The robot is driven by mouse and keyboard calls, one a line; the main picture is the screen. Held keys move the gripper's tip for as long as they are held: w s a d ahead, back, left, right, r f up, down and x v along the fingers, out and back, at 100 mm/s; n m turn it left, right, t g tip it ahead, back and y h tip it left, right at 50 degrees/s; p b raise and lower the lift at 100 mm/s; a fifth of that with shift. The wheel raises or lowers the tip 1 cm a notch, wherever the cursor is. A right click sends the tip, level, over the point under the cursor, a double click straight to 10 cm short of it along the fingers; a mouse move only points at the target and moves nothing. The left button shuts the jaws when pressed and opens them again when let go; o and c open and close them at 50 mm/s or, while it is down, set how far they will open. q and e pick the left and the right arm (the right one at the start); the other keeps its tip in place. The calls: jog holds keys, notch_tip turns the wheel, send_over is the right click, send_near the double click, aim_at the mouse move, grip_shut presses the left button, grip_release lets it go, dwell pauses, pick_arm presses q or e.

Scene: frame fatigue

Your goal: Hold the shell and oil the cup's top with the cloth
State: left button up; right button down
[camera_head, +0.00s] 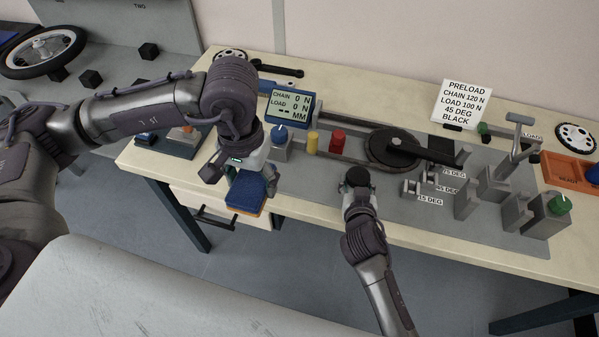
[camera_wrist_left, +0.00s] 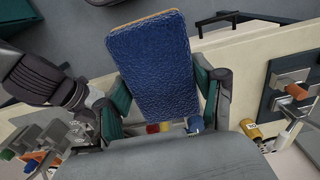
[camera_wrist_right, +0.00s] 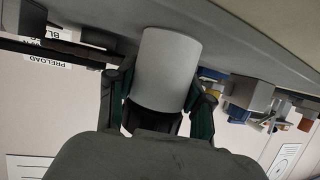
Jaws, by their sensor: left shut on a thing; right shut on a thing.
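My left gripper (camera_head: 240,166) is shut on the cloth (camera_head: 247,190), a blue textured pad with an orange-yellow edge, held beyond the bench's front edge. The cloth also fills the middle of the left wrist view (camera_wrist_left: 155,65) between the fingers. My right gripper (camera_head: 358,196) is shut on the shell, a smooth light grey cylinder (camera_wrist_right: 166,70) in the right wrist view. In the head view a dark round top (camera_head: 357,177) shows at this gripper, near the bench's front edge. The cloth and shell are well apart. I cannot make out the cup separately from the shell.
The bench (camera_head: 160,165) carries a grey mat with a display (camera_head: 291,104), yellow (camera_head: 313,143) and red (camera_head: 337,141) cylinders, and a black disc with a crank (camera_head: 394,148). Grey brackets (camera_head: 492,186) stand to the right of my right gripper. An orange tray (camera_head: 567,171) lies far right.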

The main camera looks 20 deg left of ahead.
jog(key=shift+s+f, duration=0.15)
jog(key=shift+f, duration=0.2)
pick_arm(q)
jog(key=w+d+n, duration=0.7)
jog(key=w+d, duration=0.1)
jog(key=w, duration=0.1)
pick_arm(e)
jog(key=shift+d, duration=0.1)
pick_arm(q)
jog(key=n, duration=1.1)
send_over(364, 173)
jog(key=f, duration=0.1)
jog(key=shift+f, duration=3.45)
jog(key=shift+w+a+f, duration=0.4)
jog(key=shift+f, duration=0.2)
jog(key=shift+s+d, duration=0.35)
jog(key=shift+s, duration=0.05)
notch_tip(364, 173, up, 8)
